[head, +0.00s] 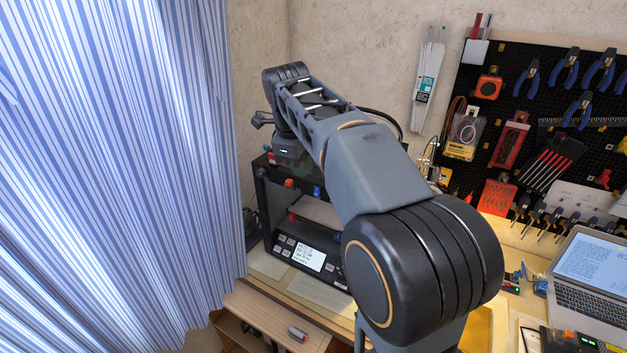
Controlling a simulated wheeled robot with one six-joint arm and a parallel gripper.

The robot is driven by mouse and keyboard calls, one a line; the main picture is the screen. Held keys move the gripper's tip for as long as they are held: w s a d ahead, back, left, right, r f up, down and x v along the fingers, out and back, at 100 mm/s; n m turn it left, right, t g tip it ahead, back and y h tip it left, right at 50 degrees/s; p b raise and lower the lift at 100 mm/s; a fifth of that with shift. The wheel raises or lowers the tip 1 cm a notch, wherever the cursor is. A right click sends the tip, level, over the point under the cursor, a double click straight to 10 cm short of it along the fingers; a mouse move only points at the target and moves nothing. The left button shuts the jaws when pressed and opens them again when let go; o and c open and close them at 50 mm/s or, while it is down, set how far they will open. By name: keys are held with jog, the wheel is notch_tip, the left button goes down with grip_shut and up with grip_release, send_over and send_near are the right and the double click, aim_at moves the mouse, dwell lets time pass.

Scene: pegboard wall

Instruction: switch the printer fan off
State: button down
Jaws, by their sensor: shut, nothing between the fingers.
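The printer (262,200) is a black frame at the back left, with a lit display panel (308,258) low on its front. My gripper (289,150) is at the far end of the arm, by the printer's top edge. It is shut and holds nothing. Its fingertips are not clearly seen, and contact cannot be judged.
A striped blue curtain (120,150) fills the left side. A pegboard (540,110) with pliers and other tools hangs on the right. An open laptop (585,280) stands on the desk at the right.

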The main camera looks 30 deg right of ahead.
aim_at(317, 191)
jog(key=w+d+f+p, duration=0.1)
jog(key=d+f, duration=0.1)
jog(key=f, duration=0.3)
jog(key=w+d+f+m+p, duration=0.1)
jog(key=w+d+f, duration=0.1)
jog(key=f, duration=0.3)
jog(key=shift+w+d+f, duration=0.25)
jog(key=shift+d, duration=0.2)
